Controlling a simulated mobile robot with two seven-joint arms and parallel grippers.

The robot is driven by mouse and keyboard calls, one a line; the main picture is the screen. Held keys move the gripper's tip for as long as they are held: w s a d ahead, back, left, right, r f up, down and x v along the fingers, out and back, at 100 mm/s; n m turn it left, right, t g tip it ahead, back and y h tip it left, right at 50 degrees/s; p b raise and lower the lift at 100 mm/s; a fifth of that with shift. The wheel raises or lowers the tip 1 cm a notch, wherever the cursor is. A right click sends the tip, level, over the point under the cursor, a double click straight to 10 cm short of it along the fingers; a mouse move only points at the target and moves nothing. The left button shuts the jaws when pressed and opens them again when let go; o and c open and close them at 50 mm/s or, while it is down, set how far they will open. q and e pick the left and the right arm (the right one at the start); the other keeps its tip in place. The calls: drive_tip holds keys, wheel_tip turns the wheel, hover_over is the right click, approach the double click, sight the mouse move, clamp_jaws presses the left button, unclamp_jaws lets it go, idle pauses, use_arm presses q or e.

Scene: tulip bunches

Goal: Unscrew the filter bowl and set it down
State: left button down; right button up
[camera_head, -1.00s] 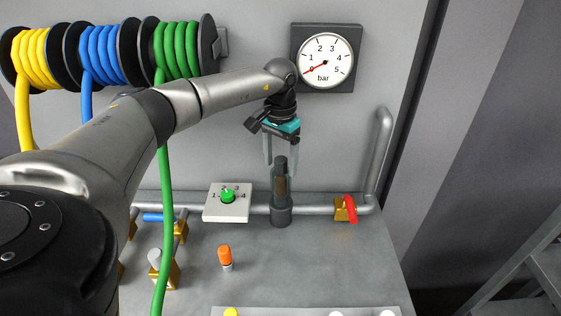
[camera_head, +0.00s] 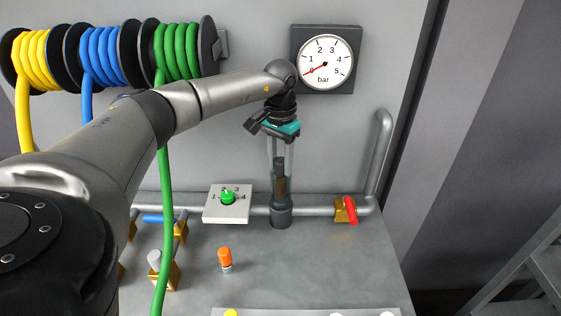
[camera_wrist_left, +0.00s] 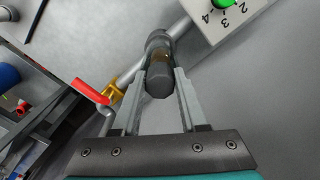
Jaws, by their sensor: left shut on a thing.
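The filter bowl (camera_head: 281,184) is a dark upright cylinder with a brownish see-through window. It stands on the grey filter housing (camera_head: 281,214) in the pipe line at the back of the bench. My left gripper (camera_head: 280,158) points down from above and is shut on the upper part of the filter bowl. In the left wrist view the bowl (camera_wrist_left: 160,82) sits between the two grey fingers (camera_wrist_left: 160,90), one on each side. The bowl is upright and in line with its housing; whether its thread is engaged cannot be told. My right gripper is not in view.
A dial switch (camera_head: 227,203) is left of the housing and a red-handled valve (camera_head: 347,210) is right of it. An orange-capped part (camera_head: 225,258) stands on the bench (camera_head: 320,265). A green hose (camera_head: 162,230) hangs at left. Bench room right of centre is clear.

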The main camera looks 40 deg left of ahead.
use_arm(q)
drive_tip(key=n+p, duration=0.1)
drive_tip(key=n, duration=0.1)
drive_tip(key=shift+r+n, duration=0.1)
drive_tip(key=shift+n, duration=0.2)
drive_tip(key=shift+n+p, duration=0.4)
drive_tip(key=shift+n, duration=0.9)
drive_tip(key=shift+n+p, duration=0.3)
drive_tip(key=shift+n, duration=0.4)
drive_tip(key=n+p, duration=0.1)
drive_tip(key=n, duration=0.2)
drive_tip(key=shift+n, duration=0.4)
